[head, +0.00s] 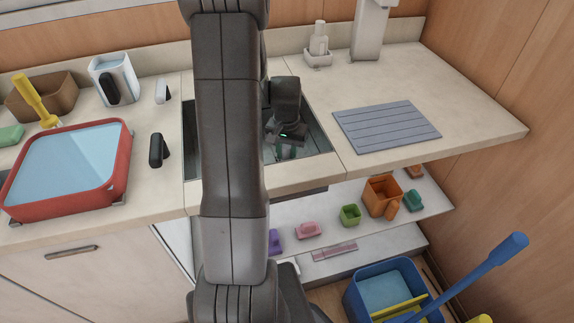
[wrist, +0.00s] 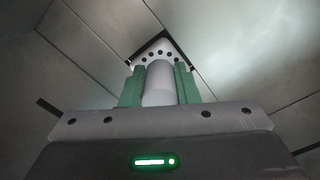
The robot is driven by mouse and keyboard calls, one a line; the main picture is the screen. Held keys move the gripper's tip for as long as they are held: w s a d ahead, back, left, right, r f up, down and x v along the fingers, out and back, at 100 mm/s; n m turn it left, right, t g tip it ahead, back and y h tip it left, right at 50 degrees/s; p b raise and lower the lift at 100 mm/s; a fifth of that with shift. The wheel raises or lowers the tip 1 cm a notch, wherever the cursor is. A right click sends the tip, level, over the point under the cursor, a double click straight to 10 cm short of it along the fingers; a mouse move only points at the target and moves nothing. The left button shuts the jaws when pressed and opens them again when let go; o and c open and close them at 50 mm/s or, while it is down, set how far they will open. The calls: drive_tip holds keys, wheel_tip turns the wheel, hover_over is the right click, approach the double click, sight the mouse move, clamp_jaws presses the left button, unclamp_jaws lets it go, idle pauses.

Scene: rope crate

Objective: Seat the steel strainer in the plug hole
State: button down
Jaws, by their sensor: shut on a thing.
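My gripper (wrist: 158,88) has green fingers and is shut on the steel strainer (wrist: 158,50). The strainer has a grey round stem between the fingers and a wider end with a row of dark holes beyond them. In the head view my gripper (head: 286,150) is down inside the sink (head: 318,143), and the strainer cannot be made out there. In the wrist view a dark patch shows just behind the strainer's holed end. It may be the plug hole, but the strainer covers most of it. I cannot tell whether the strainer touches the sink floor.
Sink walls surround my gripper closely. A red basin of water (head: 118,184) and a black-handled item (head: 156,150) stand left of the sink. A grey ribbed mat (head: 386,126) lies on the right counter. A soap bottle (head: 319,45) stands behind the sink.

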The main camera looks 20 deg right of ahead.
drive_tip(key=shift+f+b, duration=0.35)
drive_tip(key=shift+f, duration=0.15)
idle(0.4)
drive_tip(key=c, duration=1)
unclamp_jaws()
drive_tip(key=shift+c, duration=0.2)
drive_tip(key=shift+r, duration=0.1)
wheel_tip(320, 180, up, 14)
drive_tip(key=p, duration=0.1)
drive_tip(key=shift+f, duration=0.25)
